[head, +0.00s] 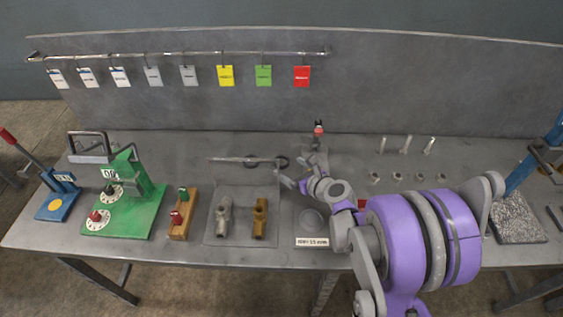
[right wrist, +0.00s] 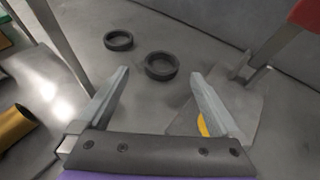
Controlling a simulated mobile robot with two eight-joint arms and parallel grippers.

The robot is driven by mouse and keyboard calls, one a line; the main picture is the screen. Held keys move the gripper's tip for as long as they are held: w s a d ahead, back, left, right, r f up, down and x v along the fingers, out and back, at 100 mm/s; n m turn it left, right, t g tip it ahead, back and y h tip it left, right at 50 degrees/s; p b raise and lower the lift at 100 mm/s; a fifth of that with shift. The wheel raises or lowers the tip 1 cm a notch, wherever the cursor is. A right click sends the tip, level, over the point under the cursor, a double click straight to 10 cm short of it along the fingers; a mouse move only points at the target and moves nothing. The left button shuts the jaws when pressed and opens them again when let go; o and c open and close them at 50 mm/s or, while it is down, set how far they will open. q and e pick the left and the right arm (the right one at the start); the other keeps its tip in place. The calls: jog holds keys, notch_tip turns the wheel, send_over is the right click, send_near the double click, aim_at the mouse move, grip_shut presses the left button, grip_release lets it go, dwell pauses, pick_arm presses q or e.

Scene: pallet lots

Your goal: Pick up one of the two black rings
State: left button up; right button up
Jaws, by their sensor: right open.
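Two black rings lie flat on the grey bench toward its back. In the head view one ring (head: 250,165) is partly crossed by a metal bar, and the other ring (head: 287,161) lies just right of it. In the right wrist view the nearer ring (right wrist: 161,75) lies ahead of the fingers, and the farther ring (right wrist: 118,47) lies up and to the left. My right gripper (head: 292,181) is open and empty, close to the right-hand ring on its near side. Its fingers (right wrist: 160,78) also show in the right wrist view, apart from both rings. My left gripper is not in view.
A tray (head: 235,237) with two valve fittings and a raised bar stands left of my right gripper. A stand with a red top (head: 318,130) rises just behind it. A green fixture (head: 140,215) is farther left. The back panel (head: 420,90) closes the bench behind.

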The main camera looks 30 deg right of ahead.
aim_at(286, 165)
jog(key=x, duration=0.3)
jog(key=shift+w+d, duration=0.1)
jog(key=shift+w, duration=0.25)
jog(key=c, duration=1.4)
